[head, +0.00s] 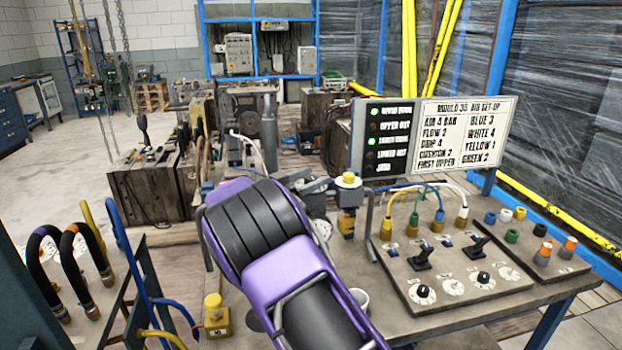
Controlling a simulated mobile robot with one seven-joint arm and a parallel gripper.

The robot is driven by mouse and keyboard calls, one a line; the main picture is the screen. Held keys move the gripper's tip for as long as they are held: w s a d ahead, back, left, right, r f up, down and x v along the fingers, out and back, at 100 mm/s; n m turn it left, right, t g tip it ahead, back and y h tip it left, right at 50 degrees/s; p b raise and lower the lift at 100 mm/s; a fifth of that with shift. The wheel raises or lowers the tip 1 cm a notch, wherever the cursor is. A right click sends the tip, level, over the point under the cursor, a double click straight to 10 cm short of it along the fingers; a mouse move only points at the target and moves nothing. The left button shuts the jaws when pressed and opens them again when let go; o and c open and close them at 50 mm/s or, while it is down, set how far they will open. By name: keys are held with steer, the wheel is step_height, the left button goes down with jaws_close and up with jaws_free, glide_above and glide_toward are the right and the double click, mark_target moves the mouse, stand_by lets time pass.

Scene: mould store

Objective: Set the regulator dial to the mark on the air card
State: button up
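The air card (463,134) stands upright at the back right of the bench. It is headed "Mould 35 air set-up" and reads "Air 4 bar", with more settings and coloured numbers below. A unit with a yellow knob on top (348,179), which looks like the regulator, stands left of the card. A round white dial face (323,229) beside it is partly hidden by my purple arm; its pointer is unreadable. My gripper (318,187) is small and dark beyond the arm, close to the left of the yellow knob. I cannot tell whether they touch or how the fingers stand.
A panel (455,262) with black levers, white dials and coloured hose plugs lies on the right. An indicator board (388,137) adjoins the card. Loose coloured fittings (512,236) stand at right. A yellow button box (216,315) and hoses (75,255) are at left.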

steer(key=v, duration=1.7)
steer(key=shift+b, duration=0.35)
steer(key=shift+s+a+r, duration=0.1)
steer(key=shift+s+a, duration=0.05)
